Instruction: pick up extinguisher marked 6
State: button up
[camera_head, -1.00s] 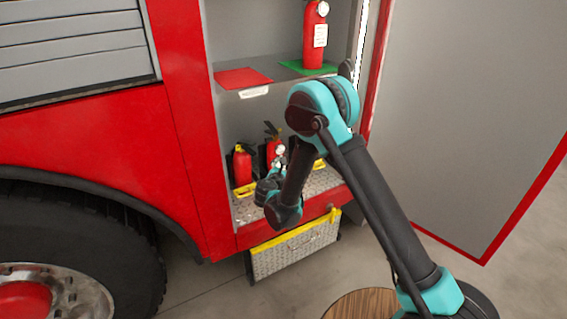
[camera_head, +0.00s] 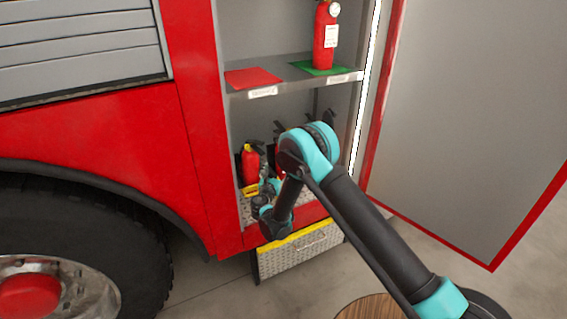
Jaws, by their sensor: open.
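A red extinguisher (camera_head: 252,166) stands upright on the lower floor of the truck's open compartment, at the left. Part of another red extinguisher (camera_head: 279,160) shows to its right, mostly hidden behind my arm. A third red extinguisher (camera_head: 325,38) stands on the green mat of the upper shelf. No number can be read on any of them. My gripper (camera_head: 268,187) is open, at the lower compartment's opening, in front of and slightly right of the left extinguisher's base. Its fingertips are small and partly hidden, and I cannot tell whether they touch anything.
The upper shelf (camera_head: 299,89) has a bare red mat (camera_head: 252,78) at left and a green mat (camera_head: 300,67) at right. Yellow brackets (camera_head: 250,190) edge the lower floor. The open door (camera_head: 470,110) stands at right. A checkered step (camera_head: 300,254) hangs below.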

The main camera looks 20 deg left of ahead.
jog(key=w+a, duration=0.1)
jog(key=w, duration=0.7)
jog(key=shift+w, duration=0.2)
jog(key=c, duration=1.9)
jog(key=shift+c, duration=0.4)
jog(key=shift+r, duration=0.1)
